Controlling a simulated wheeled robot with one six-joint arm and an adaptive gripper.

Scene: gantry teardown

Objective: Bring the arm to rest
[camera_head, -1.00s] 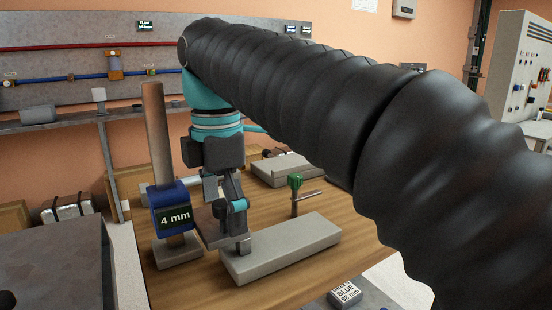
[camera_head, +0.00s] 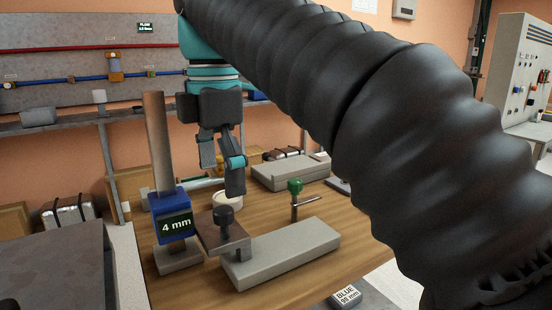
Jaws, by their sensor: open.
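My gripper (camera_head: 221,176) hangs from the teal wrist at the end of my black-sleeved arm, fingers pointing down. It is open and empty, in the air above the wooden bench. Below it a dark metal plate with a black knob (camera_head: 224,217) sits at the left end of a grey block (camera_head: 282,252). The gripper is apart from the knob. A blue block marked 4 mm (camera_head: 171,215) stands to the left, around a tall brown post (camera_head: 158,140) on a grey foot.
A green-topped pin with a side rod (camera_head: 295,188) stands behind the grey block. A grey case (camera_head: 289,172) and a white round dish (camera_head: 229,198) lie farther back. A wall panel with red and blue pipes (camera_head: 60,79) is behind. A control cabinet (camera_head: 521,80) stands at right.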

